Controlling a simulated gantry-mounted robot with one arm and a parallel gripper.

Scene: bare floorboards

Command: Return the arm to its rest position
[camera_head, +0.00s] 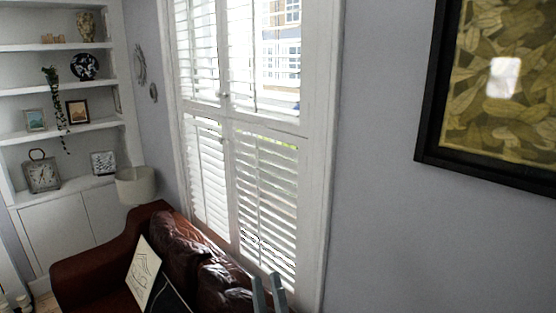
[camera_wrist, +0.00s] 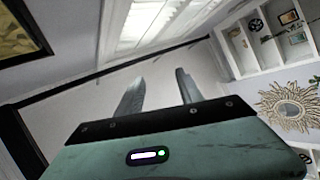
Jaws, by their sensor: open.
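My gripper (camera_head: 266,279) shows at the bottom edge of the head view as two grey fingers with a gap between them. They appear in front of the sofa's right end and the lower shutters. In the wrist view my gripper (camera_wrist: 158,77) points up and away, its two fingers apart and nothing between them. The rest of my arm is out of the head view, so its pose cannot be told.
A brown leather sofa (camera_head: 98,265) with cushions stands below the white shuttered window (camera_head: 265,180). White shelves (camera_head: 95,135) with ornaments are at left, beside a lamp (camera_head: 136,186). A framed picture (camera_head: 505,150) hangs at right. The wrist view shows a sunburst mirror (camera_wrist: 289,108).

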